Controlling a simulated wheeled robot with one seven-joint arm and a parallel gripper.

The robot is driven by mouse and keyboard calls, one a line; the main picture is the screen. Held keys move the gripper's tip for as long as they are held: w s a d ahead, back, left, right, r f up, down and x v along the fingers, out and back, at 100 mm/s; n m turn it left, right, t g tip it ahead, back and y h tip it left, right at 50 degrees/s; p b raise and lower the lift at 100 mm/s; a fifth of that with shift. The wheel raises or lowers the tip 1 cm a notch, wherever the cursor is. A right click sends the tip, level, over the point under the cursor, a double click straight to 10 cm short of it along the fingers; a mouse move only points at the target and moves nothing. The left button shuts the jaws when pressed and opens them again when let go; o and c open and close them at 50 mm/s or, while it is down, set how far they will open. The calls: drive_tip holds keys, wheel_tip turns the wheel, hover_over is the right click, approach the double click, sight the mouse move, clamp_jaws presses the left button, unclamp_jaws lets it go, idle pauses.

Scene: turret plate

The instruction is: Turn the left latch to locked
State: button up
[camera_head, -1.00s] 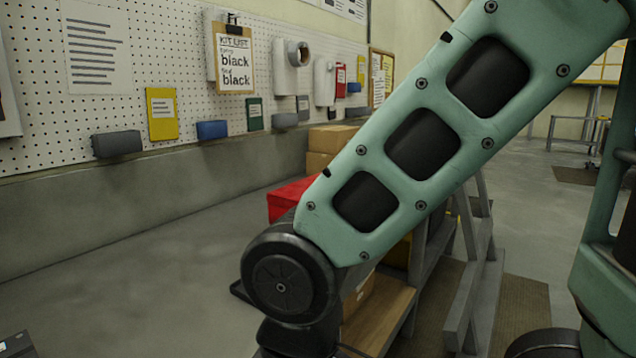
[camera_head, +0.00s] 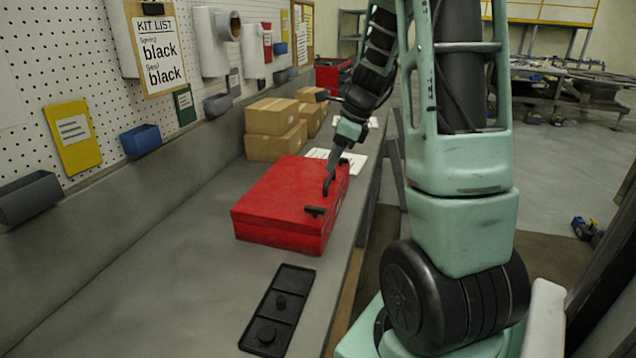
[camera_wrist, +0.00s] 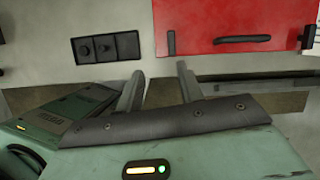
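A red case (camera_head: 275,200) lies on the grey bench; it also shows in the wrist view (camera_wrist: 210,20). The wrist view shows a dark upright bar, the left latch (camera_wrist: 171,42), near the case's left corner. A dark handle (camera_wrist: 242,39) lies crosswise in the middle, and the right latch (camera_wrist: 307,37) is at the picture's right edge. In the head view a dark latch (camera_head: 314,211) shows at the case's near end. My gripper (camera_wrist: 158,82) is open and empty, its fingers apart and short of the left latch in the wrist view. In the head view my gripper (camera_head: 329,182) hangs by the case's right side.
A black tray (camera_head: 253,322) with round dark parts lies on the bench in front of the case. Cardboard boxes (camera_head: 272,130) stand behind it. A pegboard with bins and a kit list (camera_head: 160,50) runs along the left. Bare bench lies left of the tray.

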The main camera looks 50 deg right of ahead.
drive_tip(key=s+d+m, duration=0.1)
drive_tip(key=d, duration=0.1)
drive_tip(key=p, duration=0.2)
approach(316, 207)
drive_tip(key=shift+m, duration=0.4)
drive_tip(key=x, duration=0.8)
clamp_jaws()
